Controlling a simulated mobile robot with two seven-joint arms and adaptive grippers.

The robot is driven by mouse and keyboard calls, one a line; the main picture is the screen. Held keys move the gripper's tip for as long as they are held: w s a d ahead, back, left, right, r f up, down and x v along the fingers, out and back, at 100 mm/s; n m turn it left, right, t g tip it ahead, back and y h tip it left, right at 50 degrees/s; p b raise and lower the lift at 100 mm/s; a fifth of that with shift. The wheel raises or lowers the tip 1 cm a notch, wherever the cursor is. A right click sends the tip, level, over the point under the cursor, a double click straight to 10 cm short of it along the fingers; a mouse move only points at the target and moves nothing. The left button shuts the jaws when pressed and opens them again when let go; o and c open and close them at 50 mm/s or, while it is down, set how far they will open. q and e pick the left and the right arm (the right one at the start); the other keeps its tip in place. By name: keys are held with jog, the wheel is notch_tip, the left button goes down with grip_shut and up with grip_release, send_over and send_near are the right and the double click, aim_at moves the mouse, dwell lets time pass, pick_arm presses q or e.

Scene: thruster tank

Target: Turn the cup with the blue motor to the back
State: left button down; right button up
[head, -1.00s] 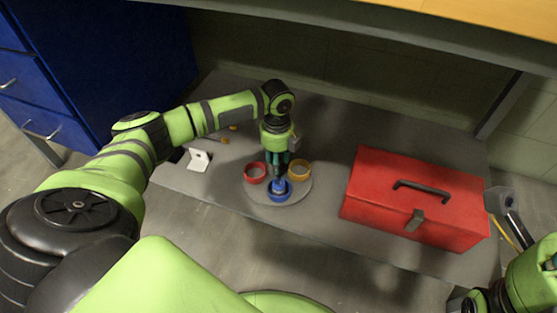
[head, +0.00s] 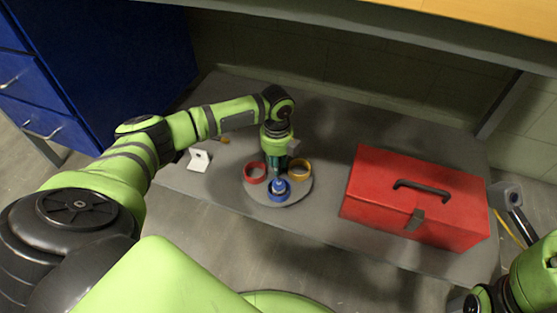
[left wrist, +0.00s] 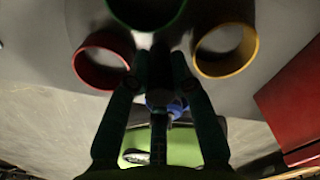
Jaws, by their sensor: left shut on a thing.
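A round grey turntable (head: 256,194) lies on the grey platform and bears ring-shaped cups. The blue cup (head: 279,196) is at its front, with the blue motor (head: 279,184) standing in it. The red cup (head: 255,173) is at the left and the yellow cup (head: 299,170) at the right. A green cup (left wrist: 147,12) shows at the top of the left wrist view, hidden in the head view behind my gripper. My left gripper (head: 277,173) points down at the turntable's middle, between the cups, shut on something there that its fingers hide.
A red toolbox (head: 380,210) with a black handle stands to the right of the turntable. A small white bracket (head: 199,160) lies to the left. A blue drawer cabinet (head: 110,60) is at the back left. The overhead shelf edge (head: 390,30) crosses the top.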

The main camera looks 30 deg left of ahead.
pick_arm(q)
jog(key=shift+m+p, duration=0.65)
jog(key=shift+m, duration=0.85)
jog(key=shift+m+p, duration=0.45)
jog(key=shift+m, duration=1.25)
jog(key=m+p, duration=0.1)
jog(key=m, duration=0.1)
jog(key=shift+m, duration=0.7)
